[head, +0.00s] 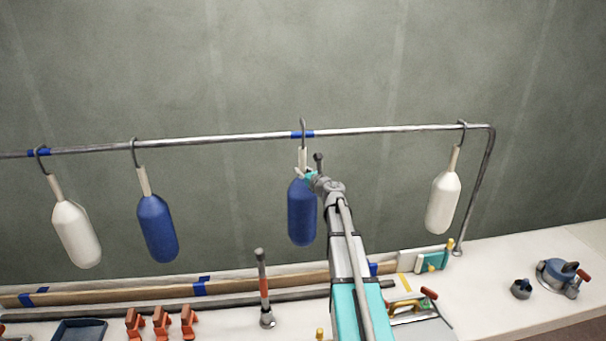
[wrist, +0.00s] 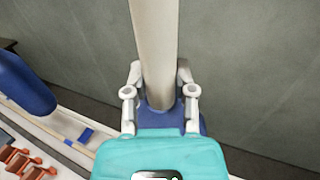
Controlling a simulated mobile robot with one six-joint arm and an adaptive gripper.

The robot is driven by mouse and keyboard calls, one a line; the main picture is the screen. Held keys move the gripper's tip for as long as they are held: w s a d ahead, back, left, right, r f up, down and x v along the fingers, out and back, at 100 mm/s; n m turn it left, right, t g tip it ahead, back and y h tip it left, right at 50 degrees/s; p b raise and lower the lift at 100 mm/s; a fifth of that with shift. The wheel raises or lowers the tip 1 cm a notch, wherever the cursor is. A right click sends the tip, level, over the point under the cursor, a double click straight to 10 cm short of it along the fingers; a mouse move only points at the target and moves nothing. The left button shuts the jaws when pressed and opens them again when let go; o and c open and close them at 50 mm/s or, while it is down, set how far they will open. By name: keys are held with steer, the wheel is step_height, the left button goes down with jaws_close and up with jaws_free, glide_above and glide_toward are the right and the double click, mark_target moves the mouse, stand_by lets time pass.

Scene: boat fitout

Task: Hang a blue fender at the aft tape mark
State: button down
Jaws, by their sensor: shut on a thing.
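A steel rail (head: 230,138) carries blue tape marks, one at the far left (head: 39,153) and one near the middle (head: 312,134). My gripper (head: 304,174) is shut on the pale neck of a blue fender (head: 301,215), whose hook is at the rail by the middle tape mark. Whether the rail bears its weight I cannot tell. In the wrist view the gripper fingers (wrist: 160,92) close around the neck, with the blue body (wrist: 158,122) partly hidden behind. Another blue fender (head: 157,228) hangs to the left on the rail.
White fenders hang at the far left (head: 77,234) and right (head: 442,203). Below, the white bench (head: 505,260) holds orange clamps (head: 161,323), a dark tray (head: 79,330), an upright tool (head: 264,290) and a blue-grey device (head: 558,276). The rail is clear between the two blue fenders.

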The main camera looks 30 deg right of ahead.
steer(key=shift+w+d, duration=0.2)
steer(key=shift+w, duration=0.3)
steer(key=shift+w+d, duration=0.15)
steer(key=shift+w, duration=0.3)
steer(key=shift+s+f+b, duration=0.15)
steer(key=shift+f+b, duration=1.4)
steer(key=shift+a, duration=0.1)
steer(key=shift+c, duration=1.8)
jaws_free()
steer(key=shift+s, duration=0.1)
steer(key=s+d, duration=0.1)
steer(key=s, duration=1)
steer(key=shift+s, duration=0.4)
